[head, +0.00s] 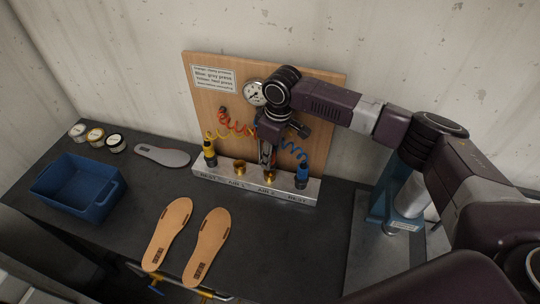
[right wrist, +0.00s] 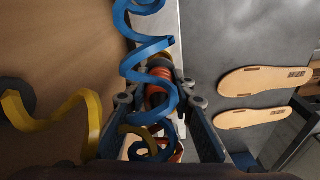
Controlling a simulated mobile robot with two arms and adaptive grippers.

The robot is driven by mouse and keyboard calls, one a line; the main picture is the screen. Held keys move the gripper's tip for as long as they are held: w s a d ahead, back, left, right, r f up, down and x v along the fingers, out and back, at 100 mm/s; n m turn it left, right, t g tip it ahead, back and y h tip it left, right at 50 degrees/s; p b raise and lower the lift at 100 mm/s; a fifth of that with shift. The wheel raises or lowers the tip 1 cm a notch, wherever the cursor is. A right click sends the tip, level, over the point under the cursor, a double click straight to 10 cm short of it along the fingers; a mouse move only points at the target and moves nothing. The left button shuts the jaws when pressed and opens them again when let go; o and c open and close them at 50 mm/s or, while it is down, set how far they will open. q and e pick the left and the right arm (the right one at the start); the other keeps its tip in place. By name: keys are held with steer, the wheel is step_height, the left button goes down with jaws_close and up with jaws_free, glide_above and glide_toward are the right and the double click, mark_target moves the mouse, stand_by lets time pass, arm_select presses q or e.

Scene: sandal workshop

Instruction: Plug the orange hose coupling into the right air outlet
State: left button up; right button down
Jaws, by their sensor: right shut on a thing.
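The metal outlet block (head: 256,183) stands at the foot of the wooden board. The left brass outlet (head: 239,168) is empty. My right gripper (head: 267,160) is directly above the right outlet (head: 270,175), pointing down. In the right wrist view its fingers (right wrist: 160,100) are shut around the orange coupling (right wrist: 157,84), partly hidden behind the blue coiled hose. Whether the coupling touches the outlet cannot be told. The orange hose (head: 234,127) runs from the board to my gripper. My left gripper is not in view.
A gauge (head: 254,93) is behind my arm. Two tan insoles (head: 168,232), a grey insole (head: 162,155) and a blue bin (head: 78,190) lie leftward.

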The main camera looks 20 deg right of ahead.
steer(key=shift+f+b, duration=0.5)
steer(key=shift+f, duration=1.1)
steer(key=c, duration=1.6)
jaws_free()
steer(key=shift+r, duration=0.1)
step_height(320, 180, up, 3)
steer(key=p, duration=0.3)
steer(key=shift+f, duration=0.2)
steer(key=shift+r+p, duration=1)
steer(key=shift+r, duration=2.65)
